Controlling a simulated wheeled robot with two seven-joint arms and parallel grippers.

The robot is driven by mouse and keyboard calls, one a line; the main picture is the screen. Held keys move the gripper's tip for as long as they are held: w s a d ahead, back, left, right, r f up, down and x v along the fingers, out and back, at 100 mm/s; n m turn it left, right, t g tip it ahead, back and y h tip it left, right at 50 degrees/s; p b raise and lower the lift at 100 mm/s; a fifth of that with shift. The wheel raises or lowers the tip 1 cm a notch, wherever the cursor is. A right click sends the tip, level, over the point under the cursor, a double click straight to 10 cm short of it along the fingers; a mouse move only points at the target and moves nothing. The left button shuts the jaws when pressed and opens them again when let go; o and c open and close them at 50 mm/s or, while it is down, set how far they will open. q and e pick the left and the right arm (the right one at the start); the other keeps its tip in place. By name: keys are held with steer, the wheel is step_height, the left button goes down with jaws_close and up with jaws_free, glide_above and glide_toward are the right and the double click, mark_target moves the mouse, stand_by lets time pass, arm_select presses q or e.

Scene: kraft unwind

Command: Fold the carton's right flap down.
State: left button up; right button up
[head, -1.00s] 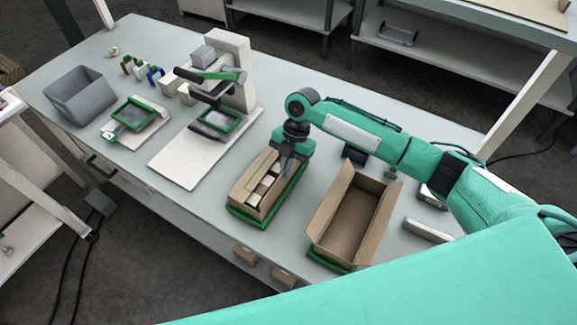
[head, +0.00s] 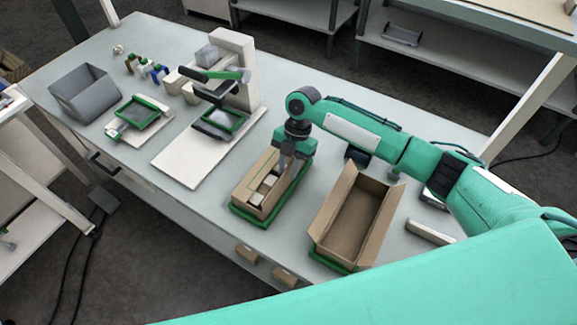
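A brown carton (head: 249,203) with several pale blocks inside stands in a green tray (head: 245,219) at the middle of the table. My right gripper (head: 284,169) points down at this carton's far right edge. Its fingers are small and dark, and I cannot tell whether they are open or touching the cardboard. The gripper and the steep view partly hide the right flap, so its angle is unclear. A second, empty brown carton (head: 347,217) stands open to the right. My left gripper is out of view.
A white press-like machine (head: 232,75) stands behind and left of the filled carton. A grey bin (head: 84,95) and a small green-framed device (head: 138,115) are farther left. My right arm crosses above the empty carton's far side. The table's front edge is close to both cartons.

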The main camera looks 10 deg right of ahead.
arm_select(q)
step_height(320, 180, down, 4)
steer(key=b, duration=0.4)
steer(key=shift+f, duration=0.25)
arm_select(e)
steer(key=v, duration=1.3)
steer(key=shift+r, duration=0.4)
steer(key=shift+d, duration=0.1)
